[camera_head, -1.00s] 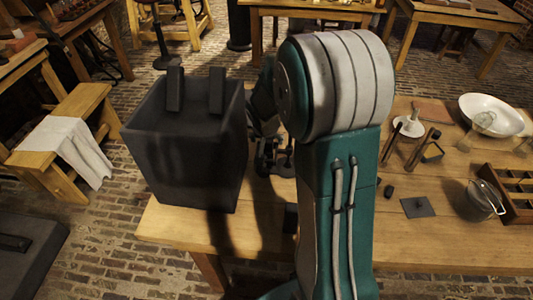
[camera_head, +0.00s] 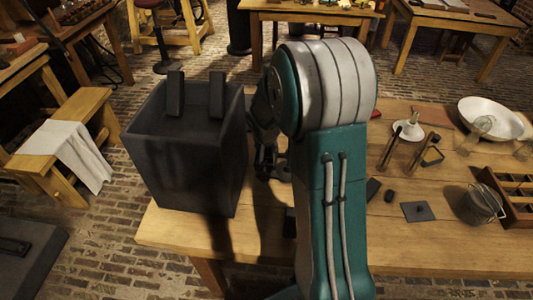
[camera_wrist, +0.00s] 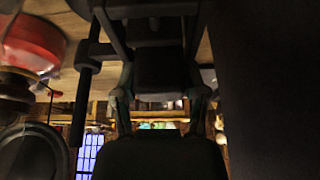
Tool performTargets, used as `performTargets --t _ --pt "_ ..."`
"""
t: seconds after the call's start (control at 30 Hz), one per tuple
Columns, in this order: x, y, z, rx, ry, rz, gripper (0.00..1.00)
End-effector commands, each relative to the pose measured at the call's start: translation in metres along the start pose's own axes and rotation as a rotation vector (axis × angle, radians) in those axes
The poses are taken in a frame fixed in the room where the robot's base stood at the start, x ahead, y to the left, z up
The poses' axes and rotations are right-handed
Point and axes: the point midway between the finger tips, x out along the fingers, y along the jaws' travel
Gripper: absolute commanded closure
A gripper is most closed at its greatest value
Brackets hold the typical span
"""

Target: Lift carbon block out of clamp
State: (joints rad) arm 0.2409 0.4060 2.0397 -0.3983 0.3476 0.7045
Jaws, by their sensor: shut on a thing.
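In the wrist view, a dark block (camera_wrist: 162,68), seemingly the carbon block, sits between the fingers of my gripper (camera_wrist: 160,88). The gripper is shut on it. Dark bars of the clamp (camera_wrist: 150,11) show just above the block, with a dark rod at the left. The picture is too dark to tell whether block and clamp touch. In the head view, the dark clamp area (camera_head: 268,166) stands on the table between the big dark box and my arm. My arm and the box hide most of it, including the fingertips and the block.
A tall dark box (camera_head: 185,160) with two upright plates on top stands close left of the clamp; its dark wall (camera_wrist: 270,90) fills the wrist view's right. On the table (camera_head: 440,245) at the right are a white bowl (camera_head: 489,113), a glass jar (camera_head: 478,205) and a compartment tray (camera_head: 514,204).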

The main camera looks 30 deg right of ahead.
Motion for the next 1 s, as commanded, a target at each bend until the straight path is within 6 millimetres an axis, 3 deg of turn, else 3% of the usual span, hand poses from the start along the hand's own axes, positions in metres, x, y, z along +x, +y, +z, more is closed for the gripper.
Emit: performTargets --t 0.27,1.0 --pt "-0.018 0.000 -0.007 0.002 0.000 0.001 1.00" --pt "-0.139 0.000 -0.058 0.001 0.002 -0.001 1.00"
